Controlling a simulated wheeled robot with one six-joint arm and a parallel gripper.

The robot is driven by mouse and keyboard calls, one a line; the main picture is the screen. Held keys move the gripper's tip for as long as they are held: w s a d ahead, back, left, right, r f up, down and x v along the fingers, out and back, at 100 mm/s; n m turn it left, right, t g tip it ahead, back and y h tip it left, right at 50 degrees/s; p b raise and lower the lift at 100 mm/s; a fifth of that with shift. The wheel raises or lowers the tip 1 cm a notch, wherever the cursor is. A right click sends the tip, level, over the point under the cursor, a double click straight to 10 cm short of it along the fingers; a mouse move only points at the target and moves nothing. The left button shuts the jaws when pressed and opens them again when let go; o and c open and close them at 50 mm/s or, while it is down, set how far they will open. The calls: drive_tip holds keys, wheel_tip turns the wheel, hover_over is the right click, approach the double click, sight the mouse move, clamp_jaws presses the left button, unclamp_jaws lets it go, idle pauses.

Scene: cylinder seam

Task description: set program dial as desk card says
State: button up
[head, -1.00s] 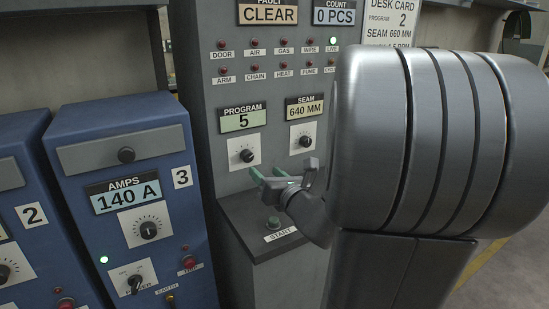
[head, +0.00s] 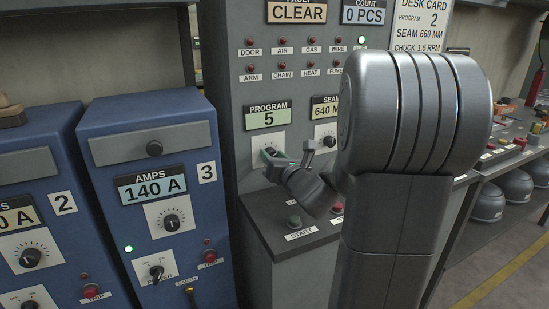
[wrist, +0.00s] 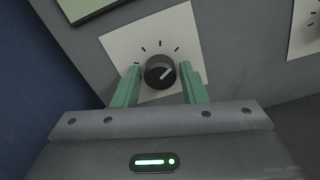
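The program dial (wrist: 160,72) is a black knob on a white plate; in the wrist view it sits between the two green fingers of my gripper (wrist: 160,88). The fingers are apart, one on each side of the knob, with small gaps showing. In the head view my gripper (head: 274,157) is at the dial and hides most of it. The program display (head: 268,117) above reads 5. The desk card (head: 420,25) at the top reads program 2, seam 660 mm, chuck 1.5 rpm.
The seam dial (head: 327,139) is just right of my gripper, under a partly hidden seam display (head: 324,107). The green start button (head: 295,221) is on the ledge below. Blue power cabinets (head: 150,130) stand at left. The fault display (head: 295,12) reads clear.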

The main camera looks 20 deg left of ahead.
drive_tip(key=c, duration=0.6)
drive_tip(key=shift+f+b, duration=0.1)
drive_tip(key=shift+b, duration=0.4)
drive_tip(key=shift+n+b, duration=7.8)
drive_tip(key=shift+b, duration=0.1)
drive_tip(key=o, duration=1)
